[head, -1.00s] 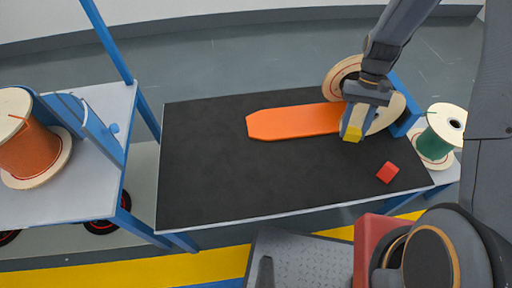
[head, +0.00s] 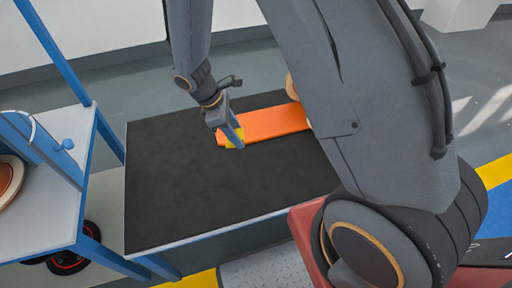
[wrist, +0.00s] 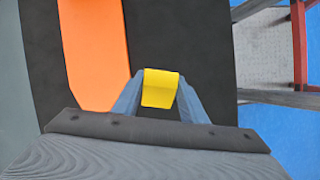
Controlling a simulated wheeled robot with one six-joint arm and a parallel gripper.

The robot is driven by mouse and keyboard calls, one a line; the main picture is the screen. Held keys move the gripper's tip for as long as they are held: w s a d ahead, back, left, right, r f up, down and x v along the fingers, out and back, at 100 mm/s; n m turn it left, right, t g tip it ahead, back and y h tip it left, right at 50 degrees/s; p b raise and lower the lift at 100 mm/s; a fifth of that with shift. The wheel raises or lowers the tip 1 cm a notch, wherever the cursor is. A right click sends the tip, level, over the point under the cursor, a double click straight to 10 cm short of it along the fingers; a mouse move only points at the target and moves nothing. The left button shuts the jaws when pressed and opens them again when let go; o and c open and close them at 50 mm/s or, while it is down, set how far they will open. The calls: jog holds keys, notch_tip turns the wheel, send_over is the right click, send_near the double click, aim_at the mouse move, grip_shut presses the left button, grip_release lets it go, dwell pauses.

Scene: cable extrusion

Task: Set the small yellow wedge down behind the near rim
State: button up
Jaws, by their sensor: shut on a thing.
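The small yellow wedge (head: 236,135) is between the fingers of my gripper (head: 236,141), which is shut on it. It also shows in the wrist view (wrist: 160,88), held between both fingertips (wrist: 159,84). In the head view they are at the left end of the orange strip (head: 272,123). In the wrist view the wedge is over the dark mat, to the right of the strip (wrist: 94,50); its height above the mat is hard to tell. Only a sliver of a pale wooden spool rim (head: 291,87) shows; my arm hides the rest.
The black table top (head: 170,190) is bare to the left and front of the strip. A side table (head: 50,205) with a blue frame stands at the left, with part of a spool (head: 8,182) on it. A blue post (head: 55,52) rises there.

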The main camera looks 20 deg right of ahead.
jog(key=shift+w+a+f+n+t, duration=0.1)
jog(key=shift+a+f+n+t, duration=0.05)
jog(key=shift+a+n, duration=0.3)
jog(key=shift+w+a+f+n+t, duration=0.15)
jog(key=shift+a+n, duration=0.15)
jog(key=shift+n, duration=0.25)
jog(key=shift+a+f+n+b, duration=0.25)
jog(key=shift+n+b, duration=0.15)
send_near(238, 161)
jog(key=shift+b+x, duration=0.4)
jog(key=shift+x, duration=2.35)
jog(key=shift+f, duration=0.1)
jog(key=shift+f, duration=0.15)
jog(key=o, duration=1.1)
jog(key=shift+c, duration=0.2)
jog(key=p+v, duration=0.1)
jog(key=v, duration=1.1)
jog(key=shift+s+r, duration=0.25)
